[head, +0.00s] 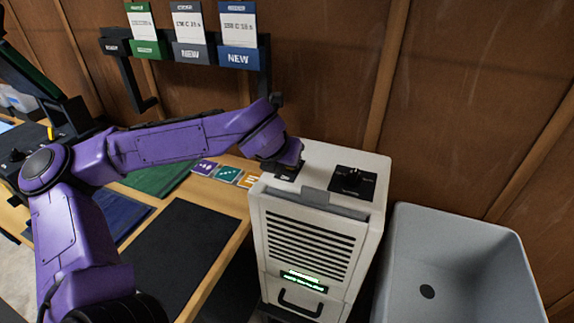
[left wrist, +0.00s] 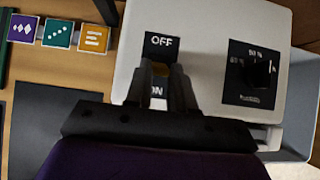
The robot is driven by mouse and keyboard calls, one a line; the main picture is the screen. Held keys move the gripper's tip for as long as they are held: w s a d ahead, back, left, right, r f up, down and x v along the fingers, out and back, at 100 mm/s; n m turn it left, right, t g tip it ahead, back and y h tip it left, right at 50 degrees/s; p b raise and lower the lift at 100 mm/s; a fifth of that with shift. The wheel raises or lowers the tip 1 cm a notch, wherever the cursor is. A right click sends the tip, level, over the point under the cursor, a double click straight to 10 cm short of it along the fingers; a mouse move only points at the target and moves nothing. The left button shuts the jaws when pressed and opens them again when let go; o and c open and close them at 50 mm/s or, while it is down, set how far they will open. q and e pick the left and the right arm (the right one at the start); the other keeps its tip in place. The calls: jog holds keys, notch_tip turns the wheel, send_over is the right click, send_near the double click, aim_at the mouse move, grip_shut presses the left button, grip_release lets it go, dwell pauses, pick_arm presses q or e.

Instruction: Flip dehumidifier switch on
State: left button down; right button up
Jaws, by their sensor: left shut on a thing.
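The dehumidifier (head: 310,238) is a pale upright box with a dark front grille and a green-lit display (head: 303,281). Its switch plate (left wrist: 161,43) is black, with OFF at the far edge and ON at the near edge. My left gripper (head: 288,165) reaches down onto this plate from the left. In the left wrist view its fingers (left wrist: 161,76) are shut on the switch between the two labels. The fingers hide most of the switch, so its exact position cannot be told. My right gripper is not in view.
A humidity dial (head: 352,182) sits on the dehumidifier's top, right of the switch. A grey basin (head: 455,260) stands to the right. A wooden table with a dark mat (head: 185,250) and coloured cards (head: 228,175) lies left. A rack with label cards (head: 190,45) hangs behind.

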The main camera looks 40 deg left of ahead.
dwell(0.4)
pick_arm(q)
jog(key=c, duration=1)
grip_release()
jog(key=shift+o, duration=0.2)
jog(key=b+v, duration=0.1)
jog(key=v, duration=0.9)
jog(key=shift+s+r, duration=0.2)
jog(key=shift+s, duration=0.05)
jog(key=shift+a, duration=0.1)
